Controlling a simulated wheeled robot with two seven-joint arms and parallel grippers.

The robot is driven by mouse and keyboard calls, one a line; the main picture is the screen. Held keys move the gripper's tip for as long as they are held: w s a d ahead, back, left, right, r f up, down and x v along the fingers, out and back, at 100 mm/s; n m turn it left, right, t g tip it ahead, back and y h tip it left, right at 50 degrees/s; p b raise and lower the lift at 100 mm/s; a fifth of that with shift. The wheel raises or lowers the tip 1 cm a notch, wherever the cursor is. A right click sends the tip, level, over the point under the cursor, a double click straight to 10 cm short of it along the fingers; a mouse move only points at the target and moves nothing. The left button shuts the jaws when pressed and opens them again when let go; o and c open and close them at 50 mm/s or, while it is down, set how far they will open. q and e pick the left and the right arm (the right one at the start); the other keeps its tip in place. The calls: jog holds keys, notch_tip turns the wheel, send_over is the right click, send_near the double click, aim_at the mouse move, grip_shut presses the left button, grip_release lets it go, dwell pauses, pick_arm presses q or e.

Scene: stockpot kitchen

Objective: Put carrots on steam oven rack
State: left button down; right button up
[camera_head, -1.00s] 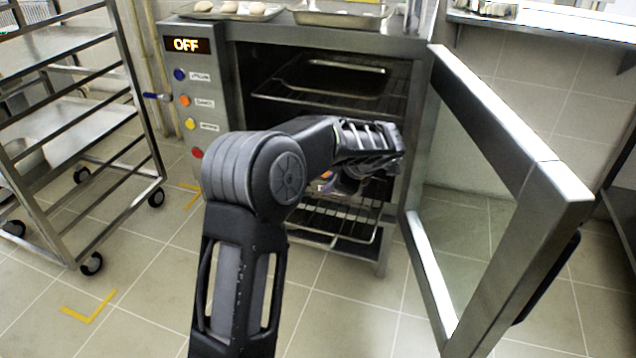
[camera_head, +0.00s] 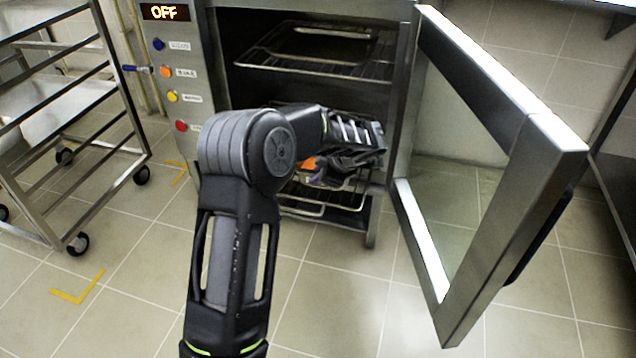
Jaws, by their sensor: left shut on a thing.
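The steam oven (camera_head: 201,60) stands open, with its control panel on the left reading OFF. An upper rack (camera_head: 310,66) holds a dark tray (camera_head: 320,42). A lower wire rack (camera_head: 325,205) shows below my arm. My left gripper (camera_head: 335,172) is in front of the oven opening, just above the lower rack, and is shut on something. A small orange patch beside its fingers looks like a carrot (camera_head: 308,163), mostly hidden by the gripper and arm. I cannot tell whether it touches the rack. My right gripper is not in view.
The oven door (camera_head: 500,90) is swung wide open on the right, its glass facing the opening. A metal rack trolley (camera_head: 70,130) stands on the left. The tiled floor (camera_head: 330,300) in front is clear.

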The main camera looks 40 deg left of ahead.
pick_arm(q)
jog(key=shift+f, duration=0.9)
jog(key=c, duration=1.8)
grip_release()
jog(key=shift+s+f, duration=0.1)
jog(key=shift+f, duration=0.05)
jog(key=o, duration=0.4)
jog(key=shift+d+r, duration=0.3)
jog(key=shift+r, duration=0.25)
jog(key=p+v, duration=0.2)
jog(key=v, duration=0.9)
jog(key=shift+p, duration=0.3)
jog(key=shift+f, duration=0.1)
